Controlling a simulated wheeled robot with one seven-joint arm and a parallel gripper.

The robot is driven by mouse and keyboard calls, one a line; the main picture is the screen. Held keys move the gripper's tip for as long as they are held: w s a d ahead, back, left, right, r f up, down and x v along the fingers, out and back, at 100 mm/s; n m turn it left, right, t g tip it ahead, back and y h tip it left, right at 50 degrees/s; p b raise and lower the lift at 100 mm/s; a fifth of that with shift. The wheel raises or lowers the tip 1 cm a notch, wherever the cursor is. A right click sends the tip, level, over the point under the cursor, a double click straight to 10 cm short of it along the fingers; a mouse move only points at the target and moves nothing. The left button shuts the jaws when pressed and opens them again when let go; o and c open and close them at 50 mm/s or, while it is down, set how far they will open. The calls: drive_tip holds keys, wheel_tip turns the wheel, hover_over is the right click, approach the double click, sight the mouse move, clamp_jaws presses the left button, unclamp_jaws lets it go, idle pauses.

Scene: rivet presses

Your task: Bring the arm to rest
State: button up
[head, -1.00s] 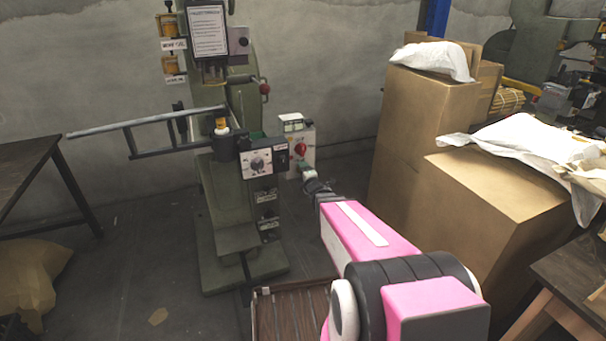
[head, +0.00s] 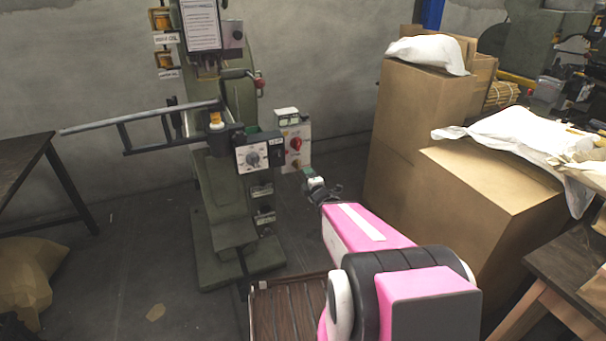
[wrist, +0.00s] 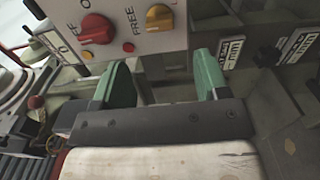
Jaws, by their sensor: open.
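My pink and black arm reaches forward from the lower right in the head view. My gripper (head: 326,190) is at its far end, small and beside the right side of the rivet press, apart from it. In the wrist view my gripper (wrist: 160,85) shows two green fingers set wide apart with nothing between them. Just beyond them is the press's light control box (wrist: 130,25) with a red knob (wrist: 97,28) and a yellow knob (wrist: 159,17). The same control box (head: 298,155) shows in the head view.
The green rivet press (head: 225,195) stands ahead with a rail frame (head: 145,122) reaching left. Cardboard boxes (head: 485,205) stand close on the right. A dark table (head: 25,160) is at the left, a paper sack (head: 28,275) below it.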

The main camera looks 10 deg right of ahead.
drive_tip(key=shift+s+d, duration=0.15)
drive_tip(key=shift+s, duration=0.55)
drive_tip(key=s+d+f+m+g+h, duration=0.3)
drive_tip(key=f+m+g+h, duration=0.25)
drive_tip(key=m+g, duration=0.55)
drive_tip(key=s+a+m+g+y, duration=0.2)
drive_tip(key=s+a+m+g, duration=0.3)
drive_tip(key=s+m, duration=0.4)
drive_tip(key=shift+s+r+g, duration=0.15)
drive_tip(key=shift+s+g, duration=0.65)
drive_tip(key=shift+s, duration=0.2)
